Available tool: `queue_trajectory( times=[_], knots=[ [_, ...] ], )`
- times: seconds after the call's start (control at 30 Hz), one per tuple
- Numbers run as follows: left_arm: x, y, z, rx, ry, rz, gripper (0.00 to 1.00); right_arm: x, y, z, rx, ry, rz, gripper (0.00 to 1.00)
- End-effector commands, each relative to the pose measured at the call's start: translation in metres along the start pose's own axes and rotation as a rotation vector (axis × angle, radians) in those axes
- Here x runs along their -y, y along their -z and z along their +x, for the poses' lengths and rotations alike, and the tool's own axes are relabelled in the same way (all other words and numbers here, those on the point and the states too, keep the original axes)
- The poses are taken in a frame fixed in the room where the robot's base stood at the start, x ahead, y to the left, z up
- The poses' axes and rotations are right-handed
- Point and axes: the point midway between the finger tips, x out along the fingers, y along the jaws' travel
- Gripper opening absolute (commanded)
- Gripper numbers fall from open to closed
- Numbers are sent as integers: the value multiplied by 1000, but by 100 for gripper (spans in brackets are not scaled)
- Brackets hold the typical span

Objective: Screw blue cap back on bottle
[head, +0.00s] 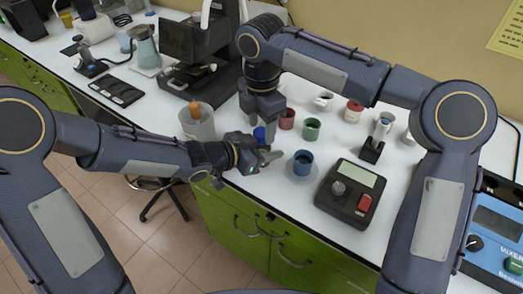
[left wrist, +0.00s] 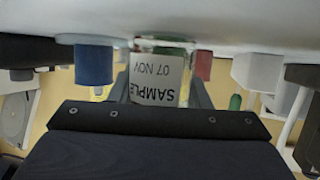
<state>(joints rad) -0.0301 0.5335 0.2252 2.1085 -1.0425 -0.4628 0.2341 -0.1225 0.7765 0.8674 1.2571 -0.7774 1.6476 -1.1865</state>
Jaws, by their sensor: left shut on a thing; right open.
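The blue cap (head: 260,134) shows in the head view just below the fingers of my right gripper (head: 267,120), which points down and is open. I cannot tell whether the cap is seated on the bottle neck. My left gripper (head: 262,156) reaches in from the left, just below the cap, and is shut on the bottle. In the left wrist view, which is upside down, the bottle (left wrist: 157,78) carries a white label reading "SAMPLE 07 NOV". Its neck end is hidden behind my gripper body. In the head view my left gripper hides most of the bottle.
A blue cup (head: 303,165) on a pale round dish stands right of the left gripper. Red (head: 287,119) and green (head: 312,129) cups stand behind it. A beaker (head: 196,125) and microscope (head: 205,55) are left.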

Motion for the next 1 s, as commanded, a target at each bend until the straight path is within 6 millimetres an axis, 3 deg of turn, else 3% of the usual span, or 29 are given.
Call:
queue_trajectory(
  times=[0.13,0.43,0.8,1.0],
  knots=[
    [0,0,0,-1,0,0,0,0,0,10,0,0,-2,51],
    [0,0,0,-1,0,0,0,0,0,12,0,-1,-1,51],
    [0,0,0,-1,0,0,0,0,0,11,0,-1,0,6],
    [0,0,0,-1,0,0,0,0,0,11,3,-3,196,6]
  ],
)
